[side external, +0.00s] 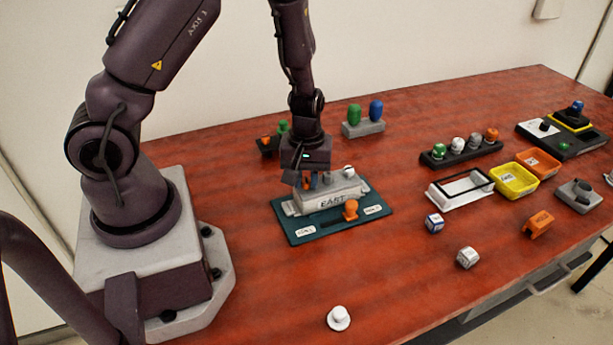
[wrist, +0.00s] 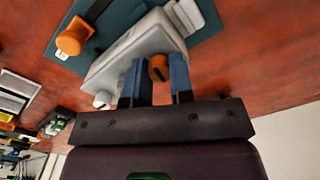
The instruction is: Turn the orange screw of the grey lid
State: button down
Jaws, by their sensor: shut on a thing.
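The grey lid (side external: 328,192) sits on a light grey box marked "EAST", on a teal plate (side external: 297,235); the lid also shows in the wrist view (wrist: 140,40). My gripper (side external: 312,184) points down over the lid. In the wrist view its two blue fingers (wrist: 159,80) are shut on the orange screw (wrist: 158,67), one on each side. In the side view the fingers and arm mostly hide this screw. A white round knob (side external: 348,171) stands at the lid's right end, apart from the fingers.
An orange knob (side external: 350,210) stands on the plate in front of the box. Green and blue pegs (side external: 363,127) stand behind. A white frame (side external: 460,189), a yellow tray (side external: 513,181) and dice (side external: 434,222) lie to the right. A white knob (side external: 338,317) lies in front, with clear tabletop around it.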

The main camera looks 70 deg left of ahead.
aim_at(306, 179)
jog(key=shift+n, duration=1.1)
jog(key=c, duration=1)
grip_release()
notch_tip(306, 179, up, 13)
